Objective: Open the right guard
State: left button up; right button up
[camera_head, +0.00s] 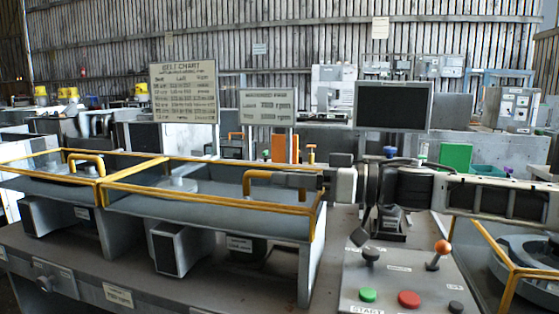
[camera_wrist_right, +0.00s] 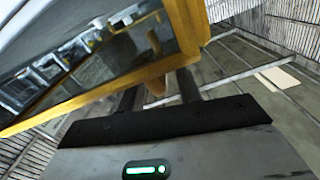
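The right guard (camera_head: 205,190), a clear panel in a yellow frame, lies lowered and roughly level over its grey housing. A yellow handle (camera_head: 248,183) rises near its right end. My right gripper (camera_head: 290,179) reaches in from the right at this handle. The fingertips are hidden behind the yellow guard frame (camera_wrist_right: 188,25). The left guard (camera_head: 45,170) also lies lowered. My left gripper is not in view.
A belt chart sign (camera_head: 184,92), a second sign (camera_head: 267,107) and a dark monitor (camera_head: 392,106) stand behind the guards. Another yellow-railed unit (camera_head: 512,275) is at the right edge.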

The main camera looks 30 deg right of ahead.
jog(key=shift+w+a+r+p, duration=0.35)
jog(key=shift+w+p, duration=0.2)
jog(key=shift+p, duration=0.3)
jog(key=shift+w+a+f+p, duration=0.25)
jog(key=shift+a+p, duration=0.05)
jog(key=shift+p, duration=0.05)
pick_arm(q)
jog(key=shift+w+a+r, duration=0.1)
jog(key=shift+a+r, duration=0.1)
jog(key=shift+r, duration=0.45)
pick_arm(e)
jog(key=shift+f, duration=0.1)
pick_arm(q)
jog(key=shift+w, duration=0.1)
